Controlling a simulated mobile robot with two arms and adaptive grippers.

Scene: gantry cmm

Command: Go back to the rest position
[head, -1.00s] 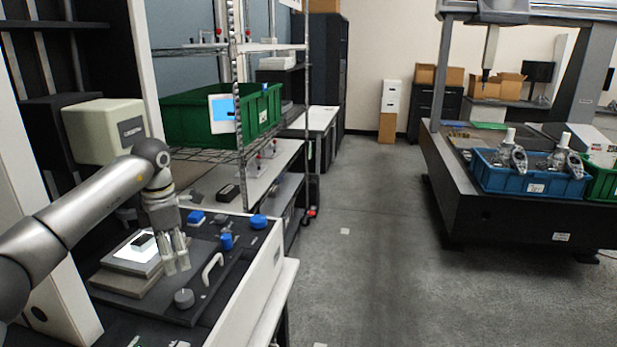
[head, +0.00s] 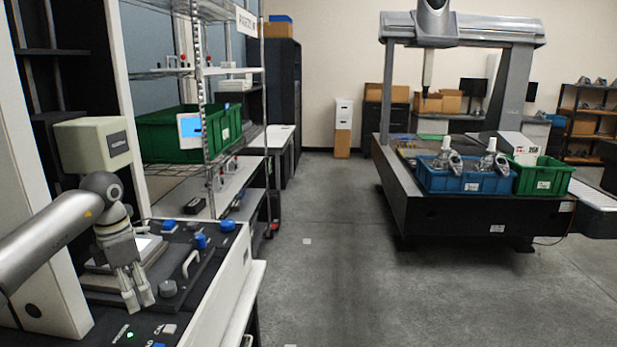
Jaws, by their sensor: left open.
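My left gripper (head: 138,300) is open and empty in the head view, its fingers pointing down. My left arm comes in from the left edge. My right gripper is not in view.
A wire shelf with a green bin (head: 165,135) stands behind the bench. The gantry machine's dark table (head: 450,215) at the right bears a blue bin (head: 465,180) and a green bin (head: 542,178).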

